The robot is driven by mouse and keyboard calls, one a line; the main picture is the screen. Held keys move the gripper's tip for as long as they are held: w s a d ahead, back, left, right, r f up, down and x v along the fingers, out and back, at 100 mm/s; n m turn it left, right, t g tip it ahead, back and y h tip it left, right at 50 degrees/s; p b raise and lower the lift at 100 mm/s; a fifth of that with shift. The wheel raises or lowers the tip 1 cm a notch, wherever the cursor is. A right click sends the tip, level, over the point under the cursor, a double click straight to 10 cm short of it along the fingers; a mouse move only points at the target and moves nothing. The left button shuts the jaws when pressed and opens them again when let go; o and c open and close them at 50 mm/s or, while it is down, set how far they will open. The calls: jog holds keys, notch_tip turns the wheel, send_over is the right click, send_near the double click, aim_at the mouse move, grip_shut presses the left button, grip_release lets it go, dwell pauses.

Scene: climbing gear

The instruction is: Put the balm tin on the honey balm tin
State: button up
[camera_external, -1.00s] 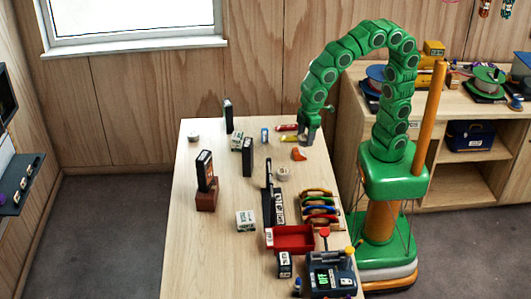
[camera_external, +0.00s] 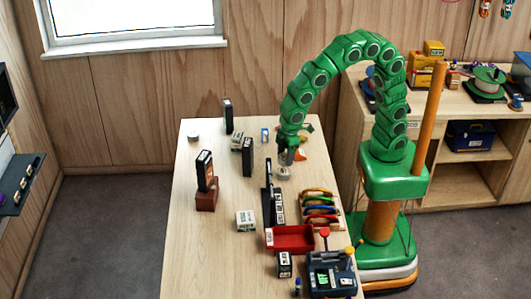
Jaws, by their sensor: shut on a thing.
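A small round pale tin (camera_external: 284,174) is in the middle-right part of the table, directly under my gripper (camera_external: 285,164). My gripper points down and its jaws are shut on this tin, which looks to be at table height. A second small round pale tin (camera_external: 193,136) stands alone at the table's far left, well apart from my gripper. The labels are too small to read, so I cannot tell which one is the honey balm tin.
A tall dark box (camera_external: 247,157) and a black upright piece (camera_external: 268,187) stand left of my gripper. Another dark box (camera_external: 228,112) stands near the far tin. Coloured carabiners (camera_external: 320,207) and a red tray (camera_external: 291,238) lie nearer the front. The table's left edge strip is clear.

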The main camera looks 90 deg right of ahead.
aim_at(284, 156)
jog(key=shift+w+a+f, duration=0.1)
jog(key=shift+w+f, duration=0.15)
jog(key=shift+f, duration=1.6)
jog(key=shift+f, duration=0.1)
jog(key=o, duration=1.1)
jog(key=shift+c, duration=0.2)
